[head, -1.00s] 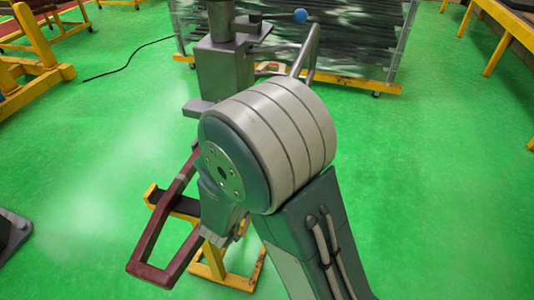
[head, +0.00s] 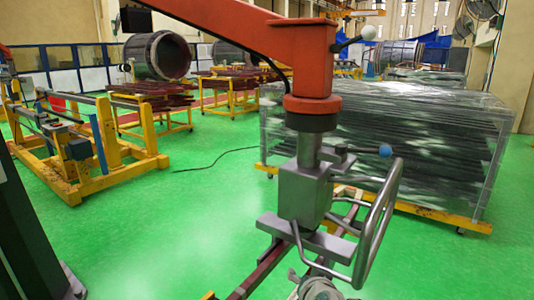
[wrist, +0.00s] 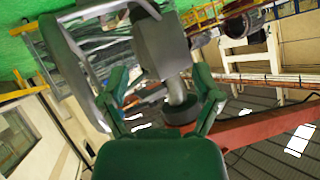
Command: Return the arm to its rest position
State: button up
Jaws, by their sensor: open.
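My gripper (wrist: 160,95) shows in the wrist view as a green body with two green fingers spread apart, with nothing held between them. Beyond the fingers stands the grey metal head (wrist: 160,45) of a machine. In the head view this grey head (head: 303,193) hangs under an orange-red boom (head: 235,38), with a bent tubular handle (head: 378,215) at its right. Whether the fingers touch the machine is unclear.
A dark red bar (head: 262,272) runs below the grey head. Yellow stands (head: 140,165) are at the left, one farther back near a large cylinder (head: 157,56). Green floor (head: 150,240) is open at lower left.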

jog(key=s+d+r+n+g, duration=0.1)
jog(key=s+d+g, duration=0.2)
jog(key=s, duration=0.6)
jog(key=s+d+r+n+g, duration=0.1)
jog(key=s+d+n+g, duration=0.1)
jog(key=s, duration=0.8)
jog(key=shift+s+d+r+n+g+h, duration=0.3)
jog(key=shift+d+r+g+h, duration=0.1)
jog(key=shift+d+g, duration=0.5)
